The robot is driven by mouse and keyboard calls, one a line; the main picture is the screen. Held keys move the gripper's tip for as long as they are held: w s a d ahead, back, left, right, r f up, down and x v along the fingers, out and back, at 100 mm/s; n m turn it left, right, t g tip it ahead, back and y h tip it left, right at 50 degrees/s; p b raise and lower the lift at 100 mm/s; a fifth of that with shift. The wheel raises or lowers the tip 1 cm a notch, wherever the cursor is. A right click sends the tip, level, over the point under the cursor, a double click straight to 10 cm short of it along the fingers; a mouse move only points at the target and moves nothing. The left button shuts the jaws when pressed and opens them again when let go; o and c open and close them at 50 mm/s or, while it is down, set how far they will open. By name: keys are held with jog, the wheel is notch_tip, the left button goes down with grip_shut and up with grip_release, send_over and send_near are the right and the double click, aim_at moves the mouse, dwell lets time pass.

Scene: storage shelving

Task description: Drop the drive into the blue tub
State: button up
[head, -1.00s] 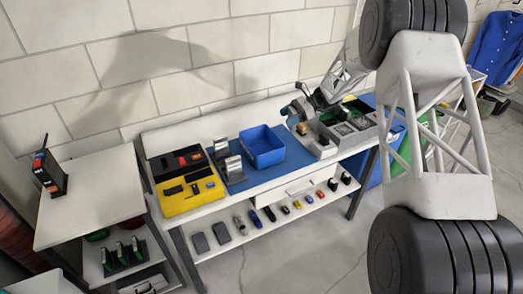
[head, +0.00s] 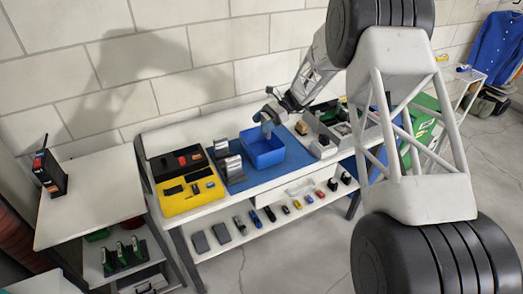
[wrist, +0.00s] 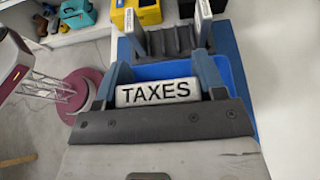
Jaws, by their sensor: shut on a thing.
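The blue tub (head: 264,158) stands on a blue mat on the workbench in the head view. My gripper (head: 267,128) is over the tub, towards its back. In the wrist view my gripper (wrist: 158,86) is shut on the drive (wrist: 157,92), a light block labelled TAXES, with a blue-grey finger at each end of it. The blue tub (wrist: 180,70) shows behind and below the drive. The drive's underside is hidden, and the drive is too small to make out in the head view.
Metal bookend-like holders (head: 228,160) stand left of the tub. A yellow case (head: 188,195) lies further left. Grey bins (head: 322,142) stand to the right. Several small items lie on the shelf below (head: 285,209).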

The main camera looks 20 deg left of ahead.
jog(key=shift+f, duration=0.1)
jog(key=shift+f, duration=2.9)
jog(key=o, duration=1.2)
jog(key=shift+v, duration=3.9)
jog(key=shift+d+r, duration=0.1)
jog(key=shift+r, duration=0.05)
